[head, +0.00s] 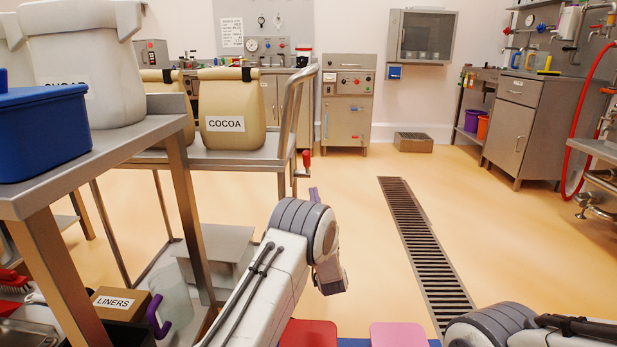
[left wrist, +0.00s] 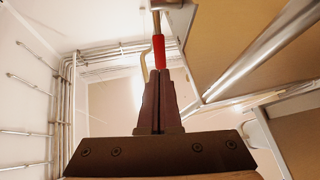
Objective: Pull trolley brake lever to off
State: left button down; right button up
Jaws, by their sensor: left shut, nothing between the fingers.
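The trolley brake lever has a red grip (head: 306,158) and hangs at the right end of the steel trolley (head: 262,158) that carries the cocoa sack. My left gripper (head: 314,193) is below the red grip in the head view, its dark purple fingers shut and empty. In the left wrist view, the red grip (left wrist: 158,52) shows just beyond the tips of the shut fingers (left wrist: 157,85), lined up with them. I cannot tell whether they touch. My right arm enters at the bottom right, but its gripper is out of view.
A cocoa sack (head: 231,106) stands on the trolley beside its upright handrail (head: 292,107). A nearer steel table (head: 100,158) with a blue bin (head: 42,135) stands at the left. A floor drain (head: 421,240) crosses open floor to the right.

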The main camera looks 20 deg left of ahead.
aim_at(307, 162)
pick_arm(q)
jog(key=b+x, duration=0.2)
jog(key=x, duration=0.5)
jog(key=shift+w+a+b, duration=0.15)
jog(key=shift+w+b, duration=0.1)
jog(key=shift+b, duration=0.05)
jog(key=shift+w+a+r, duration=0.2)
jog(key=shift+w+r, duration=0.15)
jog(key=shift+r, duration=0.05)
jog(key=shift+r, duration=0.1)
